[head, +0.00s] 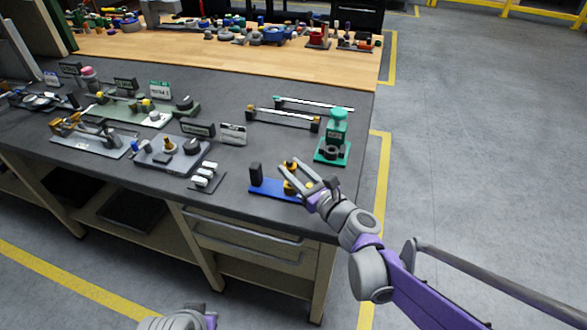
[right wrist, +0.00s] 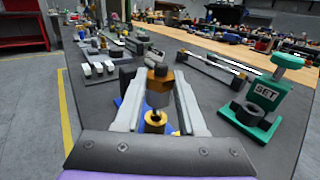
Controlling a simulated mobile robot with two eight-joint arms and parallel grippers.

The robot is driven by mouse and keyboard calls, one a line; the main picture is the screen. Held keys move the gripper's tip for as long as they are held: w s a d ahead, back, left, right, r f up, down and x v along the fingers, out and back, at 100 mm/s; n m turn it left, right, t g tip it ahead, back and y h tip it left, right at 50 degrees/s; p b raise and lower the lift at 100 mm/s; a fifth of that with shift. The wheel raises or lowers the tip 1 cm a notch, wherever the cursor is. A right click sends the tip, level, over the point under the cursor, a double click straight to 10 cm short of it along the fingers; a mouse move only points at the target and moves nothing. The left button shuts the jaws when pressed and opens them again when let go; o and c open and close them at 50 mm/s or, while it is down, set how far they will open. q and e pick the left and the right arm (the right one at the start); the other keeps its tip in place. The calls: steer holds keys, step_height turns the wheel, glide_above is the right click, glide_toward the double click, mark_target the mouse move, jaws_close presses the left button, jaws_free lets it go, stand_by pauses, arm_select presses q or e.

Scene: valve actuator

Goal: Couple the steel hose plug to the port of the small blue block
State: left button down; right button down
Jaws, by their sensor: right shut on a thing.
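The small blue block (head: 266,187) lies near the front right corner of the dark bench top, with a black post (head: 255,173) at its left end. A brass ring-shaped port with a dark hole (right wrist: 155,119) shows between my fingers in the right wrist view. My fingers hide part of the block.
A green press-like stand marked SET (right wrist: 264,94) stands close by on the right. Behind are two rods on supports (head: 284,117). White pieces on a dark plate (head: 204,178) lie to the left. The bench's right edge is near.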

steer(key=shift+f+b, duration=1)
steer(key=shift+f, duration=0.45)
steer(key=shift+c, duration=2.1)
jaws_free()
steer(key=v, duration=1.1)
steer(key=shift+a, duration=0.1)
